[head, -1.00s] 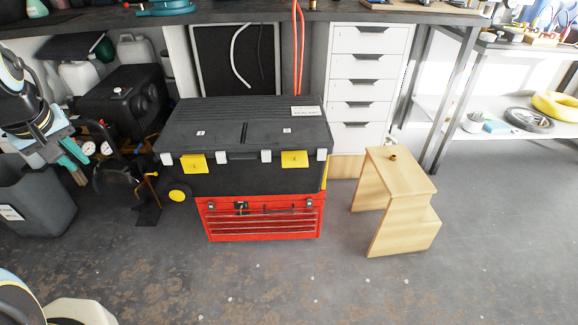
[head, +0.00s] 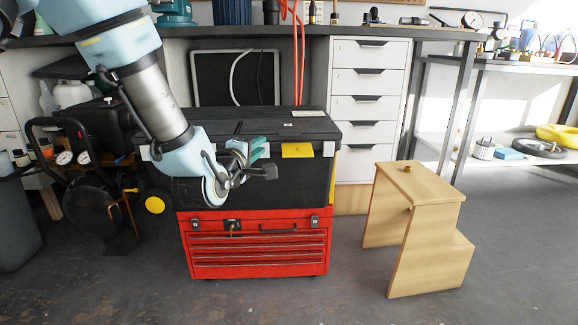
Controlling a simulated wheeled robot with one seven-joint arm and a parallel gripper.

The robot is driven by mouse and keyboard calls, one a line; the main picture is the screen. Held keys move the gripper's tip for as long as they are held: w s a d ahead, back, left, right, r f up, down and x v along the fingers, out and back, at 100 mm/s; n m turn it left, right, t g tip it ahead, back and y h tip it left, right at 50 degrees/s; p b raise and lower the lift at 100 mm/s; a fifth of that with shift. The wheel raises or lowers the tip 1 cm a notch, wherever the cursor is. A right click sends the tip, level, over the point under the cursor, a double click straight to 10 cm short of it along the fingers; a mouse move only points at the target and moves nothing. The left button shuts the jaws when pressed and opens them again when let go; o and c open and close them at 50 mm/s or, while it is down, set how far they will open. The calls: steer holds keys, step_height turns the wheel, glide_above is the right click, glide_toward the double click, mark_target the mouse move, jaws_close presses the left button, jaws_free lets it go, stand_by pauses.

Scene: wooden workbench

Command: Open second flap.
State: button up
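A black toolbox (head: 270,190) with a ribbed lid (head: 243,128) stands on a red drawer chest. One yellow flap (head: 297,150) shows on the right of its front, just under the lid edge, and it appears to hang down flat. The left yellow flap is hidden behind my arm. My gripper (head: 262,161) is in front of the toolbox, to the left of the visible flap and apart from it in the picture. The view is too small to show whether its fingers are open or shut. The lid looks closed.
The red drawer chest (head: 258,250) stands below the toolbox. A wooden step stool (head: 425,215) is to the right, with white drawers (head: 370,110) behind. A compressor with gauges (head: 80,175) is at the left. The floor in front is clear.

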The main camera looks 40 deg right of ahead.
mark_target(288, 136)
steer(key=shift+n+h, duration=0.3)
steer(key=shift+h, duration=0.2)
steer(key=w+d+b, duration=0.1)
steer(key=d, duration=0.2)
steer(key=w+d+b, duration=0.1)
steer(key=d, duration=0.3)
steer(key=d+f+b, duration=0.1)
steer(key=d, duration=0.3)
steer(key=shift+w+d, duration=0.2)
steer(key=shift+w, duration=0.2)
steer(key=shift+c, duration=0.2)
jaws_close()
stand_by(0.4)
